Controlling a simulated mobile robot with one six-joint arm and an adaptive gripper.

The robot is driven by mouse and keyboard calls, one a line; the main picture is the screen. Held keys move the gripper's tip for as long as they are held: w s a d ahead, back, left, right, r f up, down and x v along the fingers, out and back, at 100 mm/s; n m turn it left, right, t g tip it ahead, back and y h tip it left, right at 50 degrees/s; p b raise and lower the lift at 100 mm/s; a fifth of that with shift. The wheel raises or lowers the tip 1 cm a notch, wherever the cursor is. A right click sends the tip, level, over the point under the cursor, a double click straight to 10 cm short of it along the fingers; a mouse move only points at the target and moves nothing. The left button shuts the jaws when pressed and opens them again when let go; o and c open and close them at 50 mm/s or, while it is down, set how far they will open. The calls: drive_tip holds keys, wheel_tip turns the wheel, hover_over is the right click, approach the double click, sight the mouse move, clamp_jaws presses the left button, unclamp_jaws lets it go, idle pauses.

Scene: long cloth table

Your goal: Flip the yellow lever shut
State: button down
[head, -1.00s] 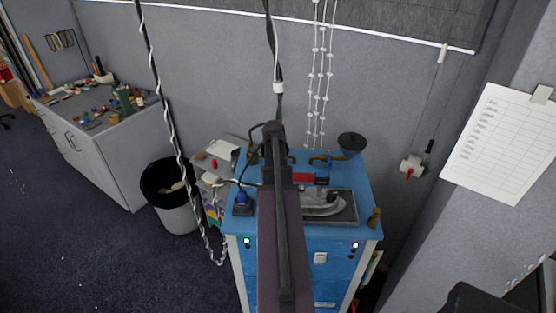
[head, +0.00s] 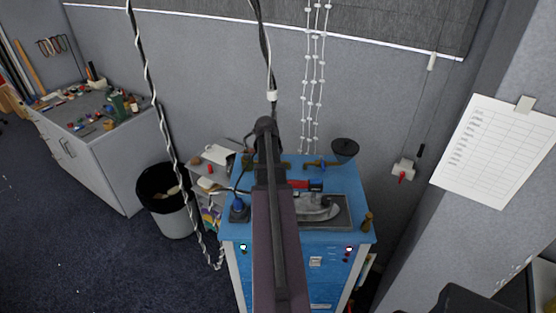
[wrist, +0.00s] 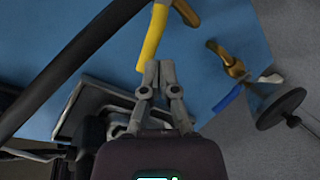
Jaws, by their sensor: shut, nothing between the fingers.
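The yellow lever (wrist: 154,38) shows in the wrist view at the top middle, a long handle slanting down to the tips of my gripper. Its upper end meets a brass fitting (wrist: 186,12) at the picture's edge. My gripper (wrist: 159,70) is shut and empty, its tips right at the lever's lower end. I cannot tell whether they touch it. In the head view my arm hides the gripper and the yellow lever.
The blue cabinet (head: 331,175) carries an iron (head: 318,209) on a tray, a blue-handled valve (wrist: 228,98) and a dark funnel-like disc (head: 344,149). A dark cable (wrist: 70,65) crosses the wrist view. A bin (head: 165,205) stands to the left.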

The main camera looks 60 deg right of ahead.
drive_tip(key=r+n+g+p, duration=0.1)
drive_tip(key=n, duration=0.3)
drive_tip(key=d+r+n+g+y+p, duration=0.1)
drive_tip(key=r+n+p, duration=0.1)
drive_tip(key=n, duration=0.2)
drive_tip(key=s+d+r+n+g+p, duration=0.1)
drive_tip(key=r+n+p, duration=0.1)
drive_tip(key=n, duration=0.1)
drive_tip(key=shift+r+n, duration=0.25)
drive_tip(key=shift+n, duration=0.15)
drive_tip(key=shift+f, duration=0.2)
drive_tip(key=b+x, duration=0.9)
drive_tip(key=shift+a+f+b, duration=0.2)
drive_tip(key=shift+f+b, duration=0.1)
drive_tip(key=shift+f, duration=0.15)
drive_tip(key=shift+w+a+r+p, duration=0.25)
drive_tip(key=shift+w+a, duration=0.25)
drive_tip(key=shift+w+a+r+p, duration=0.25)
drive_tip(key=shift+w+a, duration=0.5)
drive_tip(key=shift+w, duration=0.05)
drive_tip(key=shift+a, duration=0.1)
